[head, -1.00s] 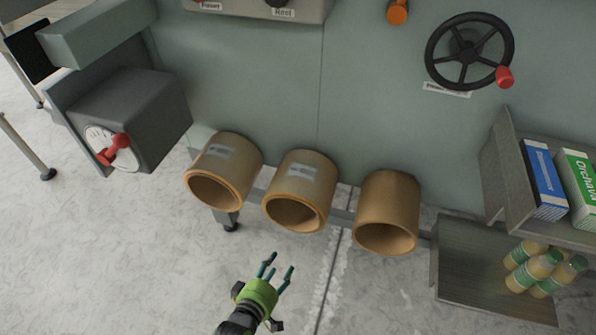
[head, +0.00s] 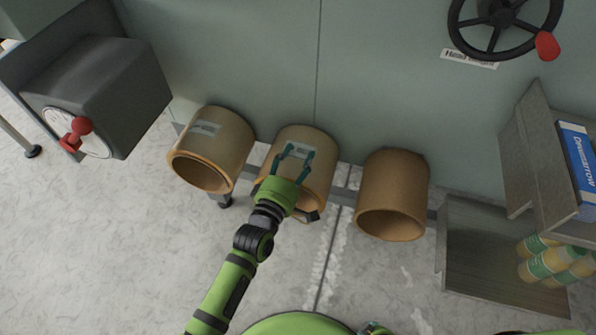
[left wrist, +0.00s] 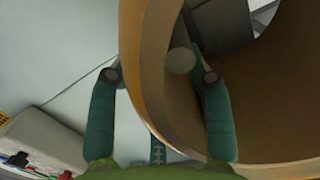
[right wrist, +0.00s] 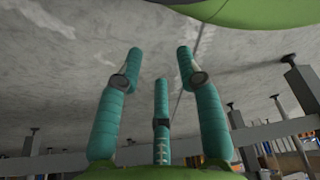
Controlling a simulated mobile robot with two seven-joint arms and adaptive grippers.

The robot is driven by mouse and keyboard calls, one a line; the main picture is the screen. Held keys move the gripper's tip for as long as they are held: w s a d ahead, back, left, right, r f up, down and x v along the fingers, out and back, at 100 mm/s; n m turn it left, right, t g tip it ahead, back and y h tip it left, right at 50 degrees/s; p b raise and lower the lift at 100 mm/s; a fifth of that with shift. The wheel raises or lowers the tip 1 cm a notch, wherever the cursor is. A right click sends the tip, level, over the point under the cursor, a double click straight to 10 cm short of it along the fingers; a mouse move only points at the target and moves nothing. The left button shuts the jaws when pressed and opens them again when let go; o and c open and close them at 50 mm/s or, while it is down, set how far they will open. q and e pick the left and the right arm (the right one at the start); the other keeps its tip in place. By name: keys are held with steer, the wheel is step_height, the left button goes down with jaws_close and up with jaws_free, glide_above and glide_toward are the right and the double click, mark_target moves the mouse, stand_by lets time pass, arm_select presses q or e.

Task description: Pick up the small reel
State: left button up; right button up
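Three brown hollow reels sit in a row at the foot of the machine in the head view: a left one (head: 213,142), a middle one (head: 318,143) and a right one (head: 393,178). Their sizes look alike, so I cannot tell which is the small one. My left gripper (head: 294,158) is over the middle reel. In the left wrist view its fingers (left wrist: 158,75) are apart, with the curved wall of the reel (left wrist: 150,60) between them, one outside and one inside the hollow. Contact is not clear. My right gripper (right wrist: 161,65) is open and empty above the floor.
A grey box with a red handle (head: 77,133) is at the left. A black handwheel (head: 495,22) is at the upper right. A metal shelf (head: 528,140) with a blue box (head: 579,160) and a lower tray (head: 470,285) with bottles (head: 548,263) stand at the right.

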arm_select(q)
steer(key=c, duration=0.8)
jaws_close()
steer(key=shift+w+r, duration=0.15)
steer(key=shift+r, duration=0.05)
arm_select(e)
steer(key=shift+w, duration=0.25)
steer(key=shift+r, duration=0.1)
